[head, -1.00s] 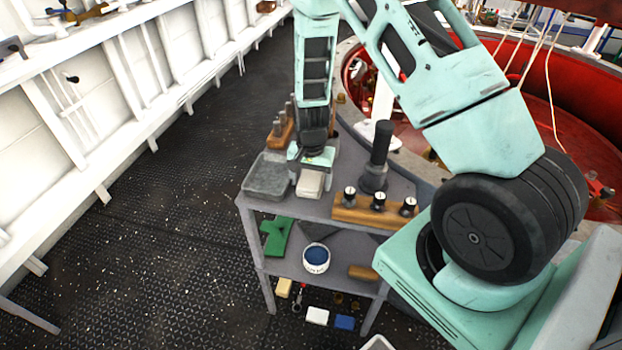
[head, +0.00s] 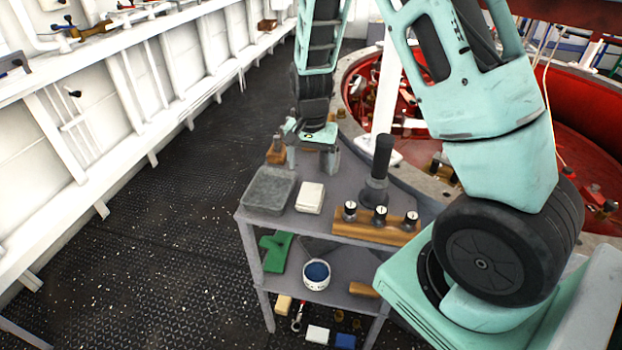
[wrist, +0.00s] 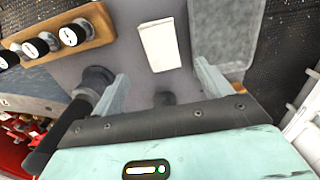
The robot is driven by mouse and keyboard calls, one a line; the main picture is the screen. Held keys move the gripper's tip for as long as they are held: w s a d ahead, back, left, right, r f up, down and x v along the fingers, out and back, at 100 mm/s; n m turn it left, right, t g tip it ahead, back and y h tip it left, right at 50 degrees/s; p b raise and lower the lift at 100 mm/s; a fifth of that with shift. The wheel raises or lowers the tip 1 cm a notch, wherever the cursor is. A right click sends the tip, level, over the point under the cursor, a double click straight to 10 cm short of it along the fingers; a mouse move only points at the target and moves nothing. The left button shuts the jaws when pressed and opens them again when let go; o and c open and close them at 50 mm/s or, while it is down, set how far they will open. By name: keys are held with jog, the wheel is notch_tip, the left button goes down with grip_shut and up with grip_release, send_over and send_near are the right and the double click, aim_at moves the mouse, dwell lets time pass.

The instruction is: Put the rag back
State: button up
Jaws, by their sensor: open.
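The rag (head: 310,197), a white folded block-like cloth, lies flat on the top shelf of a grey cart (head: 335,222), beside a grey tray (head: 268,191). It is outside the tray, a small gap to its right in the head view. The rag (wrist: 160,45) and tray (wrist: 225,30) also show in the wrist view. My gripper (head: 312,162) is open and empty, above the cart top and behind the rag in the head view. In the wrist view its fingers (wrist: 160,88) stand wide apart, with the rag beyond them and apart from them.
A wooden block with black-and-white knobs (head: 376,222) and a dark upright cylinder (head: 380,170) stand right of the rag. A wooden holder (head: 277,153) stands behind the tray. The lower shelf holds a blue-topped tub (head: 316,274) and a green piece (head: 275,250).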

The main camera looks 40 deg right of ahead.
jog(key=s+a+r+n+y, duration=0.1)
jog(key=s+a+r+n, duration=0.35)
jog(key=a, duration=0.45)
jog(key=s+a+r+n, duration=0.4)
jog(key=s+a+r, duration=0.1)
jog(key=a, duration=0.4)
jog(key=s+a+r+n, duration=0.2)
jog(key=s+a+n, duration=0.1)
jog(key=s+n, duration=0.2)
jog(key=s+a+r+n, duration=0.2)
jog(key=s+a+n, duration=0.1)
jog(key=s, duration=0.6)
jog(key=shift+s+a+n, duration=0.2)
jog(key=shift+s+n, duration=0.15)
jog(key=shift+n, duration=0.5)
